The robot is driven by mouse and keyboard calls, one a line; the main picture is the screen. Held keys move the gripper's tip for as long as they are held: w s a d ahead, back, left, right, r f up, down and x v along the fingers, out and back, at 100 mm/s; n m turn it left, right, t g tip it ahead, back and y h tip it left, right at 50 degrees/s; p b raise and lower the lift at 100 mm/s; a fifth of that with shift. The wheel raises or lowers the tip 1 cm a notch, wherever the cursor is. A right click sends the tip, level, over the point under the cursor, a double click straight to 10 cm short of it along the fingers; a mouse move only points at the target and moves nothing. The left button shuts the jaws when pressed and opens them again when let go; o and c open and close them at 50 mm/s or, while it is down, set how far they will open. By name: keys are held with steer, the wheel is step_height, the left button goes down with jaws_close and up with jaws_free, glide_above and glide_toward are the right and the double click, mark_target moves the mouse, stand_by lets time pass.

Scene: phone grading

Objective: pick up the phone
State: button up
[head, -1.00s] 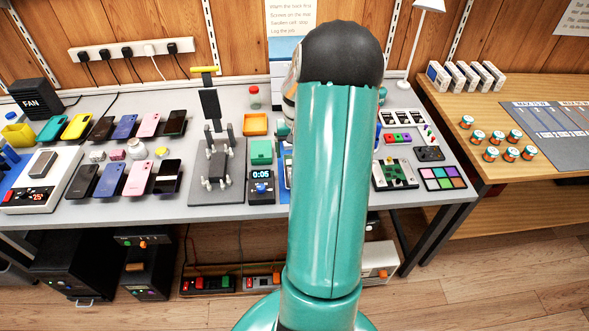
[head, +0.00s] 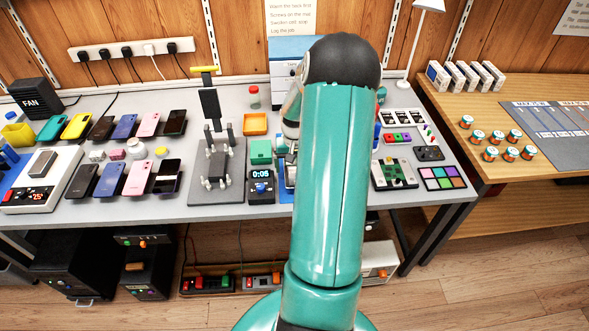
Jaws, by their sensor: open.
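Several phones lie in two rows on the left of the grey bench. The back row has a teal one (head: 52,128), a yellow one (head: 77,126), a brown one (head: 102,128), a blue one (head: 124,126), a pink one (head: 148,124) and a dark one (head: 174,122). The front row has a dark grey one (head: 83,181), a blue one (head: 110,179), a pink one (head: 138,177) and a black one (head: 168,175). My teal arm covers the centre. My gripper is hidden behind it. A small, mostly covered object on a blue mat beside my arm is unclear.
A stand with a dark upright plate (head: 211,104) stands right of the phones. A timer (head: 262,188), green box (head: 261,151) and orange tray (head: 255,124) are nearby. A heating unit (head: 45,180) is at the left. A circuit board (head: 393,174) and colour palette (head: 442,177) lie right of my arm.

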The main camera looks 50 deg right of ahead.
steer(key=shift+f, duration=0.2)
stand_by(0.4)
steer(key=c, duration=1.1)
